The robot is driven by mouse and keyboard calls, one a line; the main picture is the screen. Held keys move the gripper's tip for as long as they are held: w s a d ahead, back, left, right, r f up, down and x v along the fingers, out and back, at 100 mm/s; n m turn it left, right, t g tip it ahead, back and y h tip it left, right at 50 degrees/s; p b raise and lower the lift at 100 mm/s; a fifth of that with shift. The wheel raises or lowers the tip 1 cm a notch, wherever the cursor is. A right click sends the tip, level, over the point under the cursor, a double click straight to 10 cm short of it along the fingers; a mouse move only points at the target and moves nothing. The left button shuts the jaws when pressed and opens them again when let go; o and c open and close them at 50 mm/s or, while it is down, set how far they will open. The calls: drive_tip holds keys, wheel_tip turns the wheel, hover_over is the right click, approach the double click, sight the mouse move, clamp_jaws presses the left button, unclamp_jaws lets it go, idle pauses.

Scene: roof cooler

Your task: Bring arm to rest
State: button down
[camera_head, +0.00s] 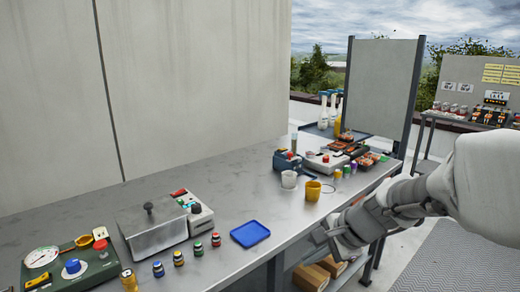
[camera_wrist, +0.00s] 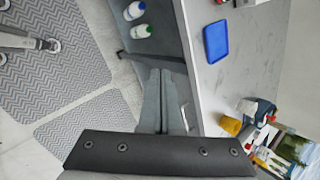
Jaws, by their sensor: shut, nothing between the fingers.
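My arm reaches in from the right in the head view. The fingertips are hard to make out there. In the wrist view my gripper (camera_wrist: 160,72) has its two grey fingers together, with nothing between them. The fingers point down past the counter's edge, toward the lower shelf.
A blue tray (camera_head: 250,233), a yellow cup (camera_head: 313,191) and a white cup (camera_head: 289,179) stand on the counter near my arm. A steel box (camera_head: 152,228) and several small jars are further left. Cardboard boxes (camera_head: 310,277) sit below. Grey mats (camera_head: 440,262) cover the floor.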

drive_tip(key=s+d+r+n+t+h, duration=0.1)
drive_tip(key=s+d+r+n+h, duration=0.15)
drive_tip(key=s+n, duration=0.55)
drive_tip(key=s+d+r+n+h, duration=0.1)
drive_tip(key=s+r+n+h, duration=0.25)
drive_tip(key=s+n, duration=0.45)
wheel_tip(320, 180, up, 14)
drive_tip(key=s+m+y+p, duration=0.1)
drive_tip(key=s+m+p, duration=0.1)
drive_tip(key=p, duration=1.1)
drive_tip(key=shift+a+f+p, duration=0.2)
drive_tip(key=shift+a+p, duration=0.05)
drive_tip(key=shift+p, duration=0.15)
drive_tip(key=shift+w+a, duration=0.1)
drive_tip(key=shift+a, duration=0.1)
